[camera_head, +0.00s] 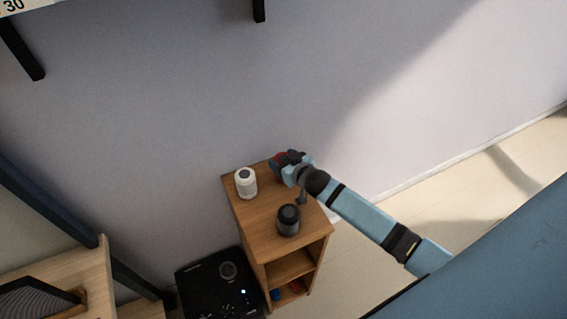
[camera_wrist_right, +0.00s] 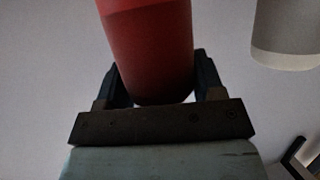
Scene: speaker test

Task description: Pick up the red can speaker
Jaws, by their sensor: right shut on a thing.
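The red can speaker (camera_wrist_right: 150,45) fills the upper middle of the right wrist view, between the two dark fingers. In the head view only a small red part of it (camera_head: 279,157) shows; the gripper covers the rest. My right gripper (camera_head: 285,160) is shut on it at the back right of the small wooden cabinet's top. In the right wrist view the fingers of my right gripper (camera_wrist_right: 157,85) stand on both sides of the can. Whether the can touches the cabinet top cannot be told. My left gripper is not in view.
A white can speaker (camera_head: 245,183) and a dark grey one (camera_head: 288,220) stand on the wooden cabinet (camera_head: 258,225). The white one seems to show in the right wrist view (camera_wrist_right: 287,35). A wall is close behind. A black box-like unit (camera_head: 200,290) stands at lower left.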

